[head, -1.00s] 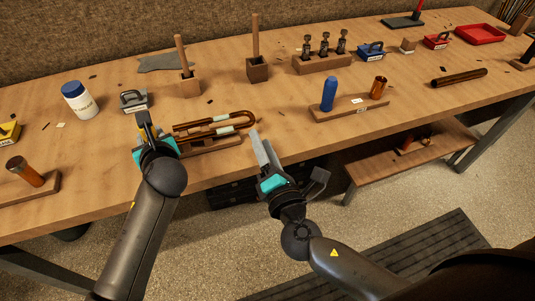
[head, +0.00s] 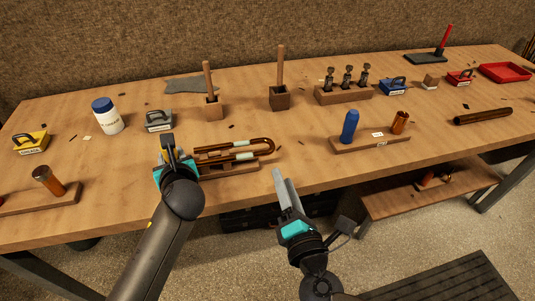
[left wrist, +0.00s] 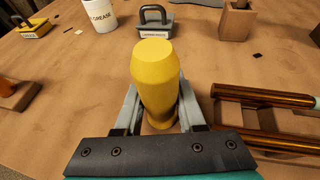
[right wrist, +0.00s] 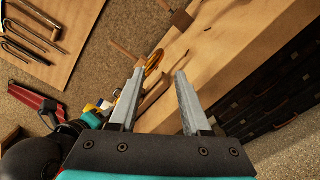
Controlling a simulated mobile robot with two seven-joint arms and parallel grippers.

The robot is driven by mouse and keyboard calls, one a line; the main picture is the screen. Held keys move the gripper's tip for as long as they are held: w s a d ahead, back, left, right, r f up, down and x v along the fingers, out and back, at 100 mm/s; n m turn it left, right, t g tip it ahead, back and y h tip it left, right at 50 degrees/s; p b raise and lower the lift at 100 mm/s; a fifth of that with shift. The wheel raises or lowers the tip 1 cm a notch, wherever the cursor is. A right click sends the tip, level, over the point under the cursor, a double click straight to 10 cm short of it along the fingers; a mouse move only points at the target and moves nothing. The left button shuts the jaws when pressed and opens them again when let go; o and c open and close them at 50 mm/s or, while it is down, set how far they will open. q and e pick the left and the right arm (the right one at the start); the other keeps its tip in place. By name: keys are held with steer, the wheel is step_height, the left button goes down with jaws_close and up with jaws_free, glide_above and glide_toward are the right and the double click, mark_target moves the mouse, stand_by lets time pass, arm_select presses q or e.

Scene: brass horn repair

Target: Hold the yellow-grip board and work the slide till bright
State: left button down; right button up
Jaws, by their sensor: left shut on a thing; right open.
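The slide (head: 265,142) is a copper-coloured U-shaped tube lying on a wooden board (head: 225,168) near the bench's front edge, its bend to the right. The yellow grip (left wrist: 155,85) stands upright in the left wrist view; my left gripper hides it in the head view. My left gripper (head: 168,150) is shut on the yellow grip at the board's left end. My right gripper (head: 281,185) is open and empty, off the front edge, just short of the slide's bend. In the right wrist view the bend (right wrist: 154,62) shows beyond the open fingers.
Handled blocks in yellow (head: 31,143), grey (head: 159,121), blue (head: 394,88) and red (head: 460,78) stand on the bench. A white grease jar (head: 107,117) is at left. A wooden stand (head: 368,142) holds a blue piece and a copper tube.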

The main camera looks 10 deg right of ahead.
mark_target(271, 139)
steer(key=w, duration=0.2)
steer(key=shift+w+d+f, duration=0.1)
steer(key=shift+w+d, duration=0.1)
steer(key=shift+w, duration=0.15)
steer(key=w, duration=1.1)
steer(key=shift+w+d, duration=0.1)
steer(key=shift+w, duration=0.15)
steer(key=shift+c, duration=0.3)
jaws_close()
steer(key=shift+s+f, duration=0.1)
steer(key=shift+f, duration=0.05)
stand_by(0.3)
